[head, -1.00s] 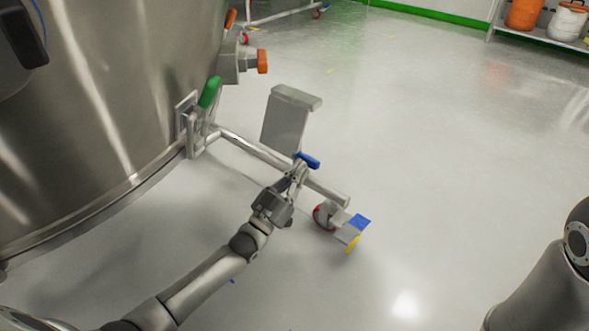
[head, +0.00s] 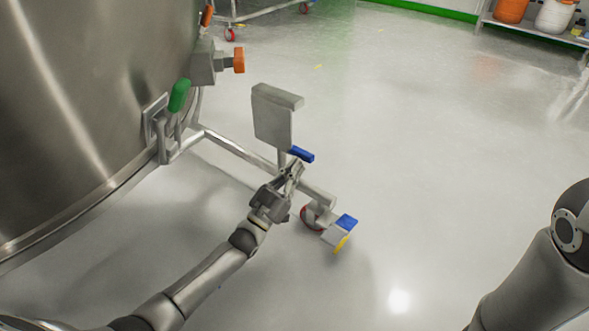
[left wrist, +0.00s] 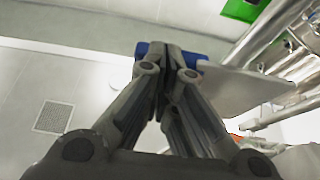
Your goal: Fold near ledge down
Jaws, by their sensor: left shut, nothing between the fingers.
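The near ledge (head: 271,121) is a grey plate with a bent lip along its top. It stands up above the tubular frame beside the steel vessel. A grey plate also shows in the left wrist view (left wrist: 235,86), to the right of my fingers. A blue tab (head: 303,154) lies just below the ledge. My left gripper (head: 293,167) is shut and empty, with its tips close to the blue tab. In the left wrist view the shut fingertips (left wrist: 167,57) overlap blue (left wrist: 142,48); I cannot tell whether they touch it. My right gripper is out of view.
The steel vessel (head: 80,110) fills the left side, with a green handle (head: 180,95) and an orange knob (head: 239,60). A castor (head: 312,217) with a blue pedal (head: 346,222) stands right of my left gripper. The floor (head: 430,170) on the right is clear.

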